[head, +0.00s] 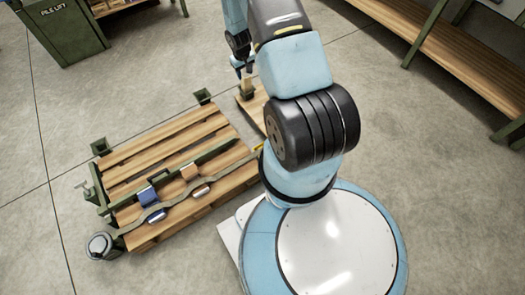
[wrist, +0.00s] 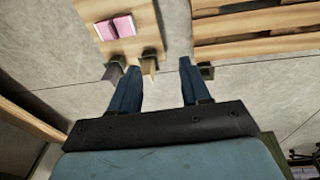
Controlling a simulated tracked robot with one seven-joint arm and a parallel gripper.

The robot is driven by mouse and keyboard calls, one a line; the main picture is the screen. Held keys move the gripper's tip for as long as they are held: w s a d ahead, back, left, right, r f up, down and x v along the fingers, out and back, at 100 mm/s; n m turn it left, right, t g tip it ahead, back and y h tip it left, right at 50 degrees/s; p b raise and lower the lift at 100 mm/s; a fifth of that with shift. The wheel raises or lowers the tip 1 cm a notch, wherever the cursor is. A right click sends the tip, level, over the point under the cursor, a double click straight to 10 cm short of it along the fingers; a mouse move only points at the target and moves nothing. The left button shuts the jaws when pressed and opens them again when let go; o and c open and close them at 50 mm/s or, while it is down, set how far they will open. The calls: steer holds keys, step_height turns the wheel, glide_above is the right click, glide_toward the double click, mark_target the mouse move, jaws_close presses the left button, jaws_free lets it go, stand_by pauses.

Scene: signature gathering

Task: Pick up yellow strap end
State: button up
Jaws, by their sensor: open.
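My gripper (head: 243,69) is at the top centre of the head view. In the wrist view my gripper (wrist: 160,68) has its two dark blue fingers spread apart with nothing held between them. A small yellow piece (head: 258,147), possibly the yellow strap end, shows at the right edge of the slatted pallet (head: 170,142), mostly hidden by my arm. Grey straps (head: 174,211) lie across that pallet, with blue and tan pieces on them. I cannot make out a yellow strap end in the wrist view.
A small wooden board (head: 252,104) bears an upright tan block (head: 246,84) just below my gripper. A pink item (wrist: 115,27) lies on a board in the wrist view. A grey canister (head: 101,246) stands by the pallet. A green-framed bench (head: 460,58) is at right. Bare floor lies between.

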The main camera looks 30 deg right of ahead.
steer(key=s+f, duration=0.5)
steer(key=f, duration=0.9)
steer(key=g+y, duration=0.1)
glide_above(262, 149)
step_height(262, 149, down, 16)
steer(key=f, duration=0.8)
steer(key=shift+s+d+f, duration=0.1)
steer(key=shift+s+f, duration=0.15)
steer(key=shift+s, duration=0.05)
steer(key=shift+w+f, duration=0.2)
steer(key=shift+f, duration=2.55)
steer(key=shift+c, duration=0.3)
steer(key=c, duration=0.7)
steer(key=shift+r, duration=0.15)
